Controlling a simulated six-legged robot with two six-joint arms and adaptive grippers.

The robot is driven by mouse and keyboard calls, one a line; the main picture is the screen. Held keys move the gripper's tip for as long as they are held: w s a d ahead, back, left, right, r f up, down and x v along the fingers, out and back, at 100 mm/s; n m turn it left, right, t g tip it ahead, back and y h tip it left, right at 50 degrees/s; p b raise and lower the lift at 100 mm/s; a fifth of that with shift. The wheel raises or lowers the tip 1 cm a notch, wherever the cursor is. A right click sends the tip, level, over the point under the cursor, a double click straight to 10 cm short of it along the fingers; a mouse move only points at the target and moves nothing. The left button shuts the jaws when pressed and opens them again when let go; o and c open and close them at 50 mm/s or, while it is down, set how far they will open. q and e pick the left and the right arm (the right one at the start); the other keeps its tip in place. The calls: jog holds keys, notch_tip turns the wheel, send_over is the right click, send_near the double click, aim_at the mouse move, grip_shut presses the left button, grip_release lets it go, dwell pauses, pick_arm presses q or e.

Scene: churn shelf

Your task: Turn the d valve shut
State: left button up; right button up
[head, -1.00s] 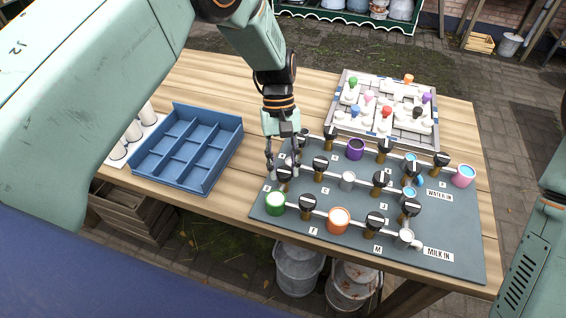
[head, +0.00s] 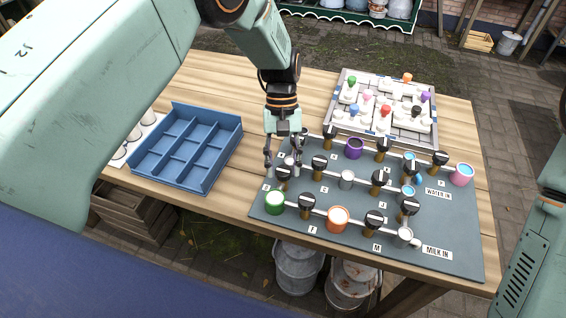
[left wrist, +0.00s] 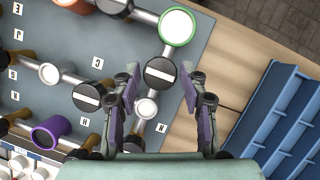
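A valve with a round black knob and a white bar stands at the near-left end of the grey pipe board, just under my left gripper (head: 283,166). The knob (head: 284,173) shows in the left wrist view (left wrist: 160,72), between the fingertips in the picture. Its bar lies roughly level there. My left gripper is open, its purple-padded fingers (left wrist: 160,82) apart on either side; I cannot tell whether they touch the knob. The letter tag beside this knob is too small to read, so I cannot confirm it is d. My right gripper is out of view.
The grey board (head: 452,240) carries several similar black knobs, a green-rimmed cup (head: 275,203), an orange cup (head: 338,219) and a purple cup (head: 355,149). A blue divided tray (head: 187,149) lies to the left. A white peg tray (head: 384,108) stands behind the board.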

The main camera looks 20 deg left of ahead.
pick_arm(q)
jog(key=shift+o, duration=0.9)
jog(key=v, duration=1.2)
